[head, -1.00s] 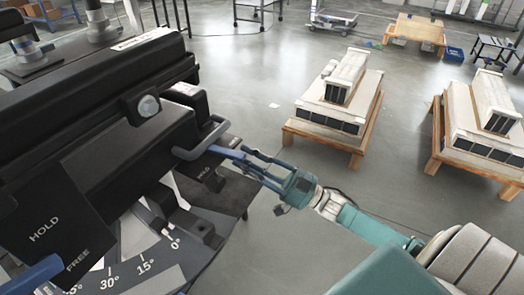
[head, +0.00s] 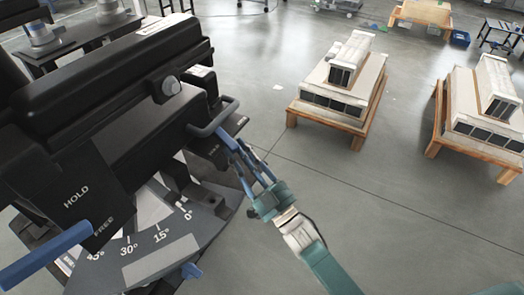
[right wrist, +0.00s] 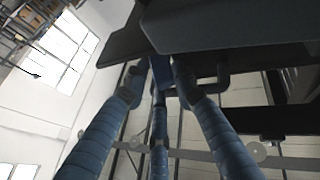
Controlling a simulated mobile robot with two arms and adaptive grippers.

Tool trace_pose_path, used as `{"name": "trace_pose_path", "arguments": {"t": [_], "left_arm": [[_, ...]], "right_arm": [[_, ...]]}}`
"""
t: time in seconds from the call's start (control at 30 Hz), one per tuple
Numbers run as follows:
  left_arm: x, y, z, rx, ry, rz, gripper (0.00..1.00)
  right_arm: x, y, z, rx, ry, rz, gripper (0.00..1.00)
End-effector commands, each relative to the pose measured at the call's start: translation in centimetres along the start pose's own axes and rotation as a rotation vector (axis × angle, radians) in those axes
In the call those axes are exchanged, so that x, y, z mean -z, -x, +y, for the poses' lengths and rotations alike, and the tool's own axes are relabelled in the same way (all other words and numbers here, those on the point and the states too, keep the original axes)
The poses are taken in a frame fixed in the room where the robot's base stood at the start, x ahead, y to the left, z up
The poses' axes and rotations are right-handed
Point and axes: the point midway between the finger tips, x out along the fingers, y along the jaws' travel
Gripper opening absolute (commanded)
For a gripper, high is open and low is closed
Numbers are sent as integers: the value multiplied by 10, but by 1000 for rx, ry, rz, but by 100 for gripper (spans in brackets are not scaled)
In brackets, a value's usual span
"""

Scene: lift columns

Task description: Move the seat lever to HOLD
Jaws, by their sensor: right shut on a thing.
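The black machine (head: 110,130) fills the left of the head view. A plate with HOLD and FREE (head: 78,195) is on its near side, with a blue lever (head: 45,255) sticking out to the left below it. My right gripper (head: 236,150) is at this second plate, shut on a blue lever, which shows between the fingers in the right wrist view (right wrist: 160,70). The fingers hide most of this lever in the head view. My left gripper is out of view.
An angle scale (head: 150,240) with degree marks lies below the machine. Two wooden pallets with white and grey blocks (head: 345,85) (head: 480,115) stand at the right. The grey floor between them and the machine is clear.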

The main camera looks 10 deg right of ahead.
Motion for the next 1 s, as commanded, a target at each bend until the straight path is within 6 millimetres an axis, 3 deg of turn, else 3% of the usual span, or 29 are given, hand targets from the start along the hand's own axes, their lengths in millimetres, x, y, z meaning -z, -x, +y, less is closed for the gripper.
{"name": "trace_pose_path", "arguments": {"t": [0.2,0.57,0.6,0.63,1.0], "left_arm": [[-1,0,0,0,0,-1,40],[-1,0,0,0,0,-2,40],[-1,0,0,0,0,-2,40],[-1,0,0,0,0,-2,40],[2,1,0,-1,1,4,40]], "right_arm": [[0,-6,-13,-7,10,7,0],[-1,-6,-17,-3,9,6,0],[-1,-6,-17,-3,8,6,32],[-1,-6,-17,-2,8,6,38],[-2,-1,-14,-7,7,2,39]]}}
